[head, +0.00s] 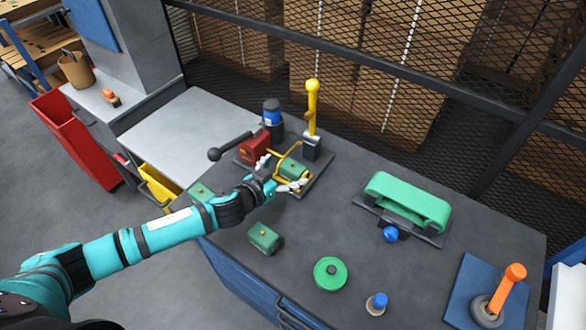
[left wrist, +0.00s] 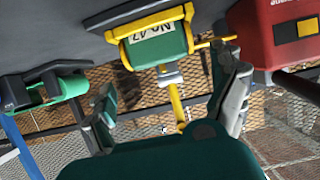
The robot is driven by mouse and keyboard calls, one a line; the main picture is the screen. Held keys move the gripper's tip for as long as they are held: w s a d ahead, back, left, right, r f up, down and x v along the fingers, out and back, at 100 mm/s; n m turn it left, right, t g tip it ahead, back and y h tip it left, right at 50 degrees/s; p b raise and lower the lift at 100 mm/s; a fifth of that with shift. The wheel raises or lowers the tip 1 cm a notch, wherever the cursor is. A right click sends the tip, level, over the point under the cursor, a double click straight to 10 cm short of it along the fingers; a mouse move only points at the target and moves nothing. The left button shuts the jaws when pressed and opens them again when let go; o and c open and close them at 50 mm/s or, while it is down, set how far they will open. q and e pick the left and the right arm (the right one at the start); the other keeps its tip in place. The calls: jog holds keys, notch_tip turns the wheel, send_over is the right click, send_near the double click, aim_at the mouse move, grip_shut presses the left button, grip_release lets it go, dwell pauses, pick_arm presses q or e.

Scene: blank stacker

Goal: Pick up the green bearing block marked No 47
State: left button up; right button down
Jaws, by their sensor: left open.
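The green bearing block (head: 293,167) sits in a yellow frame on a dark base plate at the back of the bench. In the left wrist view the block (left wrist: 160,46) is at the top, with a white label reading "No 47", between yellow bars. My left gripper (head: 279,173) is open at the frame, with one finger on either side of the block in the head view. In the left wrist view my left gripper (left wrist: 168,98) has its fingers spread wide and nothing between them. Contact with the block cannot be told. My right gripper is not in view.
Other green blocks lie nearer, one in front (head: 263,238) and one partly behind my arm (head: 201,192). A red box (head: 255,148), a black lever (head: 228,146) and a yellow lever (head: 312,105) stand close around the frame. A green disc (head: 330,273) lies at the front.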

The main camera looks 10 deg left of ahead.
aim_at(292, 166)
pick_arm(q)
jog(key=shift+w+d+f, duration=0.1)
jog(key=shift+w, duration=0.3)
jog(key=shift+f+p+x, duration=0.25)
jog(key=shift+p+x, duration=0.4)
jog(key=shift+x, duration=1.7)
jog(key=shift+s, duration=0.1)
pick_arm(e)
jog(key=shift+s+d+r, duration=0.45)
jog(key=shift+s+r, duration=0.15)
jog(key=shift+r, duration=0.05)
pick_arm(q)
jog(key=shift+c, duration=0.2)
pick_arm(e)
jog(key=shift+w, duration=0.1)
pick_arm(q)
jog(key=c, duration=1.6)
jog(key=shift+r, duration=0.1)
jog(key=shift+c, duration=0.5)
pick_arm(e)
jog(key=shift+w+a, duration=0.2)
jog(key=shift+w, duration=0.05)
pick_arm(q)
jog(key=shift+r, duration=0.1)
